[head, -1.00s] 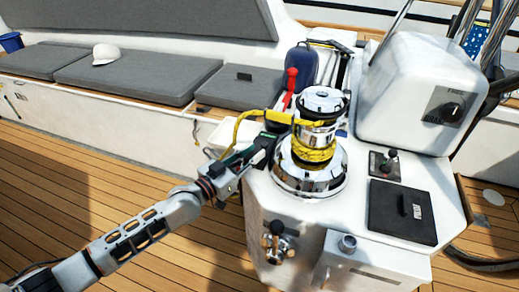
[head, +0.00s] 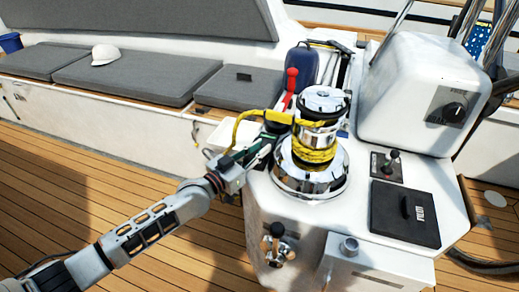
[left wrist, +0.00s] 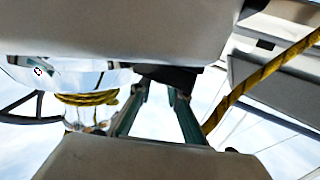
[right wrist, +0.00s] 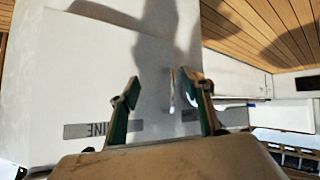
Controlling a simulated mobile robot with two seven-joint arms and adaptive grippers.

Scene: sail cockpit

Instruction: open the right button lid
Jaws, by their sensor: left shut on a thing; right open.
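My left gripper (head: 266,146) is at the left side of the chrome winch, below the yellow rope. In the left wrist view its green-edged fingers (left wrist: 160,88) are shut on a small black piece (left wrist: 168,76), seemingly a button lid. I cannot tell from the frames whether it is the right one or how far it is tilted. The fingers and winch largely hide that spot in the head view. My right gripper (right wrist: 163,95) is open and empty, facing a white panel (right wrist: 100,70) with grey label strips; it is not in the head view.
The winch (head: 312,150) with yellow rope (head: 315,153) stands close to the right of my left gripper. A red-handled lever (head: 291,80) rises behind it. Grey cushions (head: 140,75) lie behind.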

